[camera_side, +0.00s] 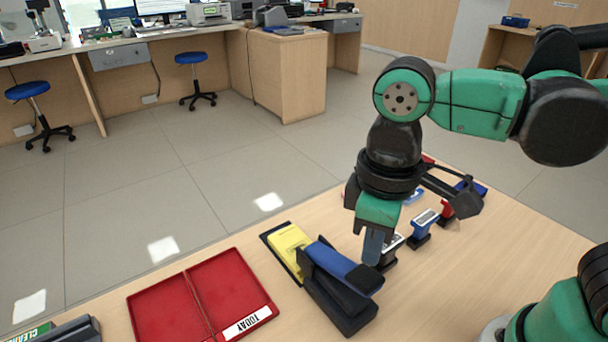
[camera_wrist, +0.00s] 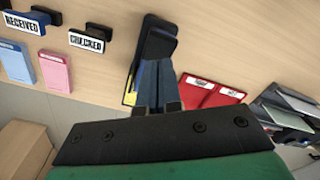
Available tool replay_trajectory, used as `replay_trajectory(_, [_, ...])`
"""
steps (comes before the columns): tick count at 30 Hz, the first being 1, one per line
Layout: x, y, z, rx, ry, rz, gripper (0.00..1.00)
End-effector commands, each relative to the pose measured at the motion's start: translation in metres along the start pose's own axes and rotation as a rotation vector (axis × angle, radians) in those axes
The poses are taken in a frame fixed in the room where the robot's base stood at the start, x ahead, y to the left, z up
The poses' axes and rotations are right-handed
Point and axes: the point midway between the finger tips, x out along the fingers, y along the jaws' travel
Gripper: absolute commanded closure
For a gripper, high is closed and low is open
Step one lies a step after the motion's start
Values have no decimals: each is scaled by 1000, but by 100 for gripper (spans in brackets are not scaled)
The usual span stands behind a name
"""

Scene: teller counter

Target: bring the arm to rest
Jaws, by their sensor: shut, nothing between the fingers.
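My gripper (camera_side: 373,247) hangs fingers-down over the wooden counter (camera_side: 440,290), just behind a black and blue hinged device (camera_side: 340,280). Its fingers are together with nothing between them. In the wrist view the gripper (camera_wrist: 158,82) points at the same device (camera_wrist: 157,45), and its fingers cover part of it. I cannot tell from these views whether the fingertips touch the device. The arm is bent, with the wrist low over the counter.
A red two-part tray (camera_side: 163,305) marked TODAY lies left, beside a yellow pad (camera_side: 289,249). Stamps, including a blue one (camera_side: 424,223), stand close right of my gripper. The wrist view shows RECEIVED (camera_wrist: 28,20) and CHECKED (camera_wrist: 88,38) stamps.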

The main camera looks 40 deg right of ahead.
Motion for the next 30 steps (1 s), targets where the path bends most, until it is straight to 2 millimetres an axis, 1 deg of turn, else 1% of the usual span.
replay_trajectory(3, [-10, 0, 0, 0, 0, 0, 100])
replay_trajectory(7, [-17, 0, 0, 0, 0, 0, 100])
replay_trajectory(17, [-17, 2, 0, 8, 8, 0, 100])
replay_trajectory(20, [-12, 18, -3, 80, 84, 4, 100])
replay_trajectory(23, [-3, 51, -6, 220, 241, 28, 100])
replay_trajectory(24, [0, 65, -6, 278, 311, 45, 100])
replay_trajectory(27, [4, 98, -4, 402, 462, 97, 100])
replay_trajectory(30, [5, 119, 0, 480, 562, 142, 100])
